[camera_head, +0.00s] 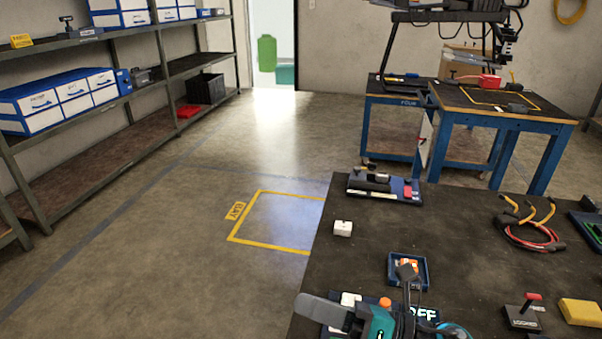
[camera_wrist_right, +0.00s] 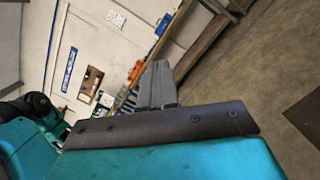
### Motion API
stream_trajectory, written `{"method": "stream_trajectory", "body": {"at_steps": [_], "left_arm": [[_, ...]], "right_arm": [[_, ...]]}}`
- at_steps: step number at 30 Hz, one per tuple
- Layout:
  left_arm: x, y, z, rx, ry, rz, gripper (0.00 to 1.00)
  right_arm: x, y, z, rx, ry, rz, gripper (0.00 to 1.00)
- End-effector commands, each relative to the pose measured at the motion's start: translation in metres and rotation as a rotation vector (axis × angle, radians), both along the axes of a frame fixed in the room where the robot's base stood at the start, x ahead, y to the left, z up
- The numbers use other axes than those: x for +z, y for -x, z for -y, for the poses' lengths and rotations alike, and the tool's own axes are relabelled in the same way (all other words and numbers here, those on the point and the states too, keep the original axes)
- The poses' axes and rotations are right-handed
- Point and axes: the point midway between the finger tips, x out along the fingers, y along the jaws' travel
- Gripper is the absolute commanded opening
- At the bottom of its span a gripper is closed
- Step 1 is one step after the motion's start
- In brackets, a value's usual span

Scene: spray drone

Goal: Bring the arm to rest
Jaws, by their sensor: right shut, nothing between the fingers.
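My right gripper (camera_head: 308,303) is low in the head view, over the front left edge of the dark worktop (camera_head: 450,240). Its grey fingers point left and its teal body is partly cut off by the bottom edge. In the right wrist view its fingers (camera_wrist_right: 158,75) are pressed together with nothing between them. Behind them that view shows a wall, shelving and floor, tilted. My left gripper is in neither view.
On the worktop are a small blue tray (camera_head: 408,281), a white block (camera_head: 342,228), a blue-and-white device (camera_head: 384,187), cables (camera_head: 532,238), a switch box (camera_head: 522,318) and a yellow block (camera_head: 581,312). Shelves (camera_head: 77,145) line the left wall. The floor between is open.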

Motion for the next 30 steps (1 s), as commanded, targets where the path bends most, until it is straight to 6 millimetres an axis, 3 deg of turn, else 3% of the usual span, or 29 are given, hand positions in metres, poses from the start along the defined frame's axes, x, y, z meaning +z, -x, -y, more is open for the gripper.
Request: {"method": "stream_trajectory", "body": {"at_steps": [1,3,6,8,12,15,18,30], "left_arm": [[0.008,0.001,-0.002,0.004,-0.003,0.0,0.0],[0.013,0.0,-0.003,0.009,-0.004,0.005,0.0],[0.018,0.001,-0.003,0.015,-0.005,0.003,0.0],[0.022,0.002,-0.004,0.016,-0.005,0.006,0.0],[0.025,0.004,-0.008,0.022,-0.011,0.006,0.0],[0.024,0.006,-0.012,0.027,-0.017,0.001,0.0],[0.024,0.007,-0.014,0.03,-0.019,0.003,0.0],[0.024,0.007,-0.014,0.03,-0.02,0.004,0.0]], "right_arm": [[0.009,-0.009,0.01,-0.12,-0.165,-0.216,0.0],[0.003,-0.022,0.034,-0.282,-0.393,-0.517,0.0],[-0.029,-0.028,0.078,-0.509,-0.722,-0.946,0.0],[-0.058,-0.019,0.102,-0.64,-0.917,-1.19,0.0],[-0.122,0.023,0.14,-0.884,-1.294,-1.623,0.0],[-0.149,0.05,0.152,-0.992,-1.461,-1.795,0.0],[-0.163,0.067,0.156,-1.048,-1.552,-1.883,0.0],[-0.167,0.071,0.157,-1.062,-1.578,-1.907,0.0]]}}
